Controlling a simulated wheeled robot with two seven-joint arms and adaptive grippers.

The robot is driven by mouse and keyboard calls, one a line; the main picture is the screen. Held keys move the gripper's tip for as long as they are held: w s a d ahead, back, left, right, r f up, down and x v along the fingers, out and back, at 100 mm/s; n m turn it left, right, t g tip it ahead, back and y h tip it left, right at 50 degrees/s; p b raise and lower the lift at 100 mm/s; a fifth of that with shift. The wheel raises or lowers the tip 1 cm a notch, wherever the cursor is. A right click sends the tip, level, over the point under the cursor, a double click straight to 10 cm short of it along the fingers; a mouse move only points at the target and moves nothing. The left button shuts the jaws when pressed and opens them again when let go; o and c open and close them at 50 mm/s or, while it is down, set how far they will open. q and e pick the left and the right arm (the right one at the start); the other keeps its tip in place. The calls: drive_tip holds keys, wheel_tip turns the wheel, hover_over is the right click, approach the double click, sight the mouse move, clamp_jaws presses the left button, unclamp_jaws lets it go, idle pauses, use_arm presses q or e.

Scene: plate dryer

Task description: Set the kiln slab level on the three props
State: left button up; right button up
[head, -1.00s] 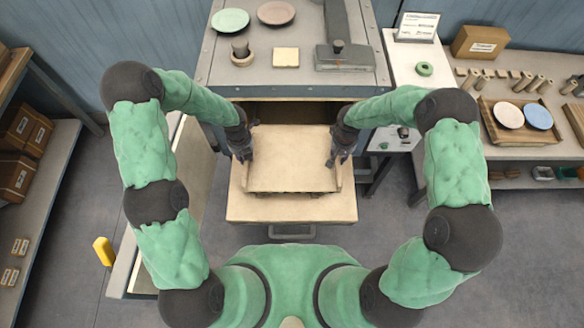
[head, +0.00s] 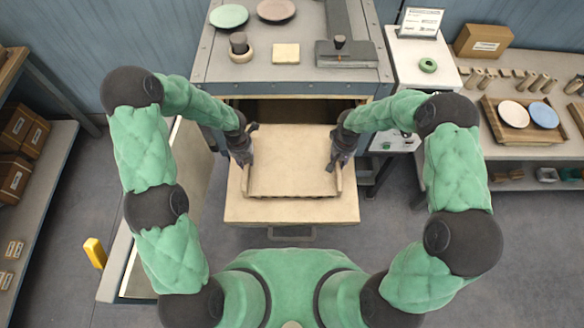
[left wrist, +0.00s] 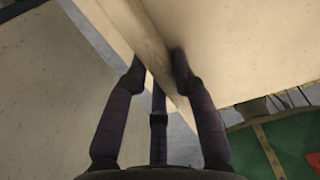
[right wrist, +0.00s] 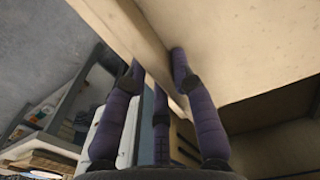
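The kiln slab (head: 292,165) is a pale, flat square plate in the middle of the head view, in front of the kiln's dark opening. My left gripper (head: 247,158) is at its left edge and my right gripper (head: 335,160) at its right edge. In the left wrist view, fingers lie on both sides of the slab's edge (left wrist: 160,60). The right wrist view shows the same grip on the slab (right wrist: 215,50). A wider pale base (head: 290,212) lies under the slab. The three props cannot be made out, and the slab hides most of the base.
The grey kiln body (head: 300,85) stands directly behind the slab, with plates and small items on top. A white cabinet (head: 420,60) stands to its right. A side table with a wooden tray (head: 515,135) is at right. Shelves with boxes are at left.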

use_arm(q)
drive_tip(key=shift+o, duration=1.2)
use_arm(e)
drive_tip(key=shift+o, duration=1.2)
use_arm(q)
drive_tip(key=shift+r, duration=0.15)
use_arm(e)
drive_tip(key=shift+r, duration=0.6)
use_arm(q)
wheel_tip(320, 180, up, 12)
use_arm(e)
wheel_tip(320, 180, up, 11)
drive_tip(key=shift+f, duration=0.1)
